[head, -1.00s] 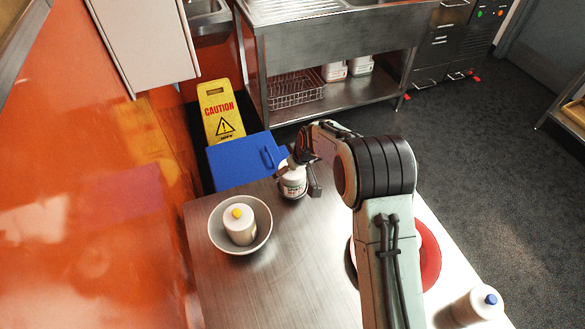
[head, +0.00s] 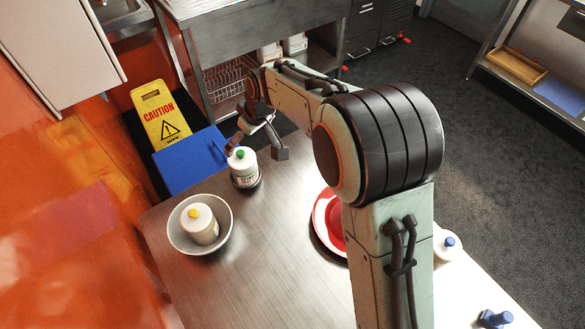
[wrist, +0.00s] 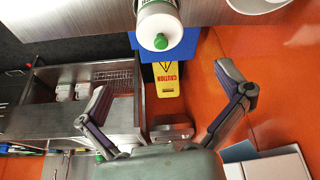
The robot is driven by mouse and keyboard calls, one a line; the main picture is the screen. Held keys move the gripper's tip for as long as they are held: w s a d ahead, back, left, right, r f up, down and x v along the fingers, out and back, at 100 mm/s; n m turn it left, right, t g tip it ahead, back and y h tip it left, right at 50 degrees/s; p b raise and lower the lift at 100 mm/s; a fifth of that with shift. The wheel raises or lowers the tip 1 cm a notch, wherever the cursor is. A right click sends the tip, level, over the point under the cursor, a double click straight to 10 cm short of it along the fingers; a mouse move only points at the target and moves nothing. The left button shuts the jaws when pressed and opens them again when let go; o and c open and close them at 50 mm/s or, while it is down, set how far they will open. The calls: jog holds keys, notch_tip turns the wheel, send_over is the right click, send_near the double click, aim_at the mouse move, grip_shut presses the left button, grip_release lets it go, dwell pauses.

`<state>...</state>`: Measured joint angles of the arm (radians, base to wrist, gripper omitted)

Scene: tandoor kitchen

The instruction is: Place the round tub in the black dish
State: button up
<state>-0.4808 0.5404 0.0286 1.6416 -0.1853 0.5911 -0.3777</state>
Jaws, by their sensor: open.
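No thing in view is plainly the round tub. A red and white round piece (head: 328,222) lies on the table, partly hidden behind my arm. My gripper (head: 255,152) is open and empty, just beyond and above a white container with a green cap (head: 244,170). That container stands upright with a dark edge at its base. In the wrist view my open fingers (wrist: 168,95) are apart from the green-capped container (wrist: 158,28).
A grey bowl (head: 181,238) holds a white container with a yellow cap (head: 200,225). A blue-capped white container (head: 447,244) and a blue item (head: 495,318) are at the right. A blue box (head: 190,160) and caution sign (head: 160,113) stand past the table's far edge.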

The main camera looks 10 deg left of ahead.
jog(key=s+d+r+m+g+h, duration=0.1)
jog(key=s+d+r+m, duration=0.3)
jog(key=s+d, duration=0.6)
jog(key=s+d+r+m+g+h, duration=0.1)
jog(key=s+d+r+m+h, duration=0.2)
jog(key=s+d, duration=0.7)
jog(key=s+d+f+m+g+y, duration=0.1)
jog(key=s+d+m, duration=0.2)
jog(key=s+d, duration=0.2)
jog(key=shift+s+d, duration=0.15)
jog(key=shift+s, duration=1.1)
